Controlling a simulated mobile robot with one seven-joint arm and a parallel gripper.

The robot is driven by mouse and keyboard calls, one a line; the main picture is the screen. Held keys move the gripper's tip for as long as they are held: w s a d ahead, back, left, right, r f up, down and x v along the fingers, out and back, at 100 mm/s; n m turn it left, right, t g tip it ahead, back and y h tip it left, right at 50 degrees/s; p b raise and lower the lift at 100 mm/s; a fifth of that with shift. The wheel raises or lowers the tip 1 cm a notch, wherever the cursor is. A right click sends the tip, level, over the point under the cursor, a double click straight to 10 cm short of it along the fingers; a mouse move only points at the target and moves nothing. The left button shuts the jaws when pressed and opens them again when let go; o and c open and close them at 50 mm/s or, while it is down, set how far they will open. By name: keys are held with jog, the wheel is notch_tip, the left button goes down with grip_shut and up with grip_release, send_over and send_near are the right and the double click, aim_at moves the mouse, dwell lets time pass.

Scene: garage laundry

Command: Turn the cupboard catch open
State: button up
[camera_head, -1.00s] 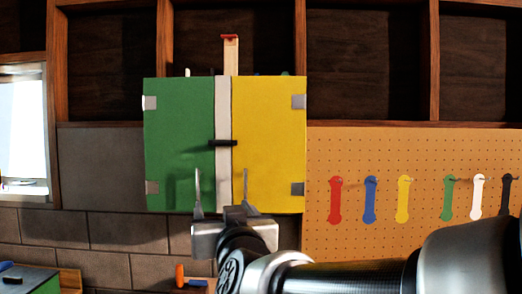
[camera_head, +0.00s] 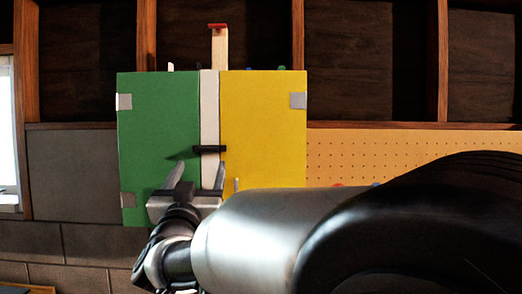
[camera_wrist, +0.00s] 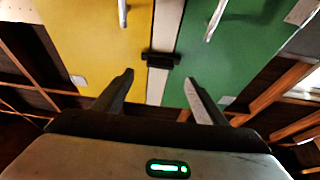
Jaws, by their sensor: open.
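The cupboard has a green door (camera_head: 158,130) on the left and a yellow door (camera_head: 262,130) on the right, with a pale strip (camera_head: 209,110) between them. The black catch (camera_head: 208,149) lies level across the strip. My gripper (camera_head: 197,176) is open and empty, its fingertips just below the catch in the head view. In the wrist view the catch (camera_wrist: 161,59) is beyond the open fingers (camera_wrist: 158,78), about centred between them, and the door colours are swapped in side. I see no contact with the catch.
A perforated board (camera_head: 400,152) is to the right of the cupboard, partly hidden by my arm. Dark shelves (camera_head: 375,60) with wooden uprights are behind and above. A wooden piece with a red top (camera_head: 219,45) stands above the cupboard. Door handles show in the wrist view.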

aim_at(207, 150)
jog(key=p+x, duration=0.1)
jog(key=x, duration=0.7)
jog(key=shift+w, duration=0.15)
jog(key=shift+c, duration=0.2)
jog(key=c, duration=1)
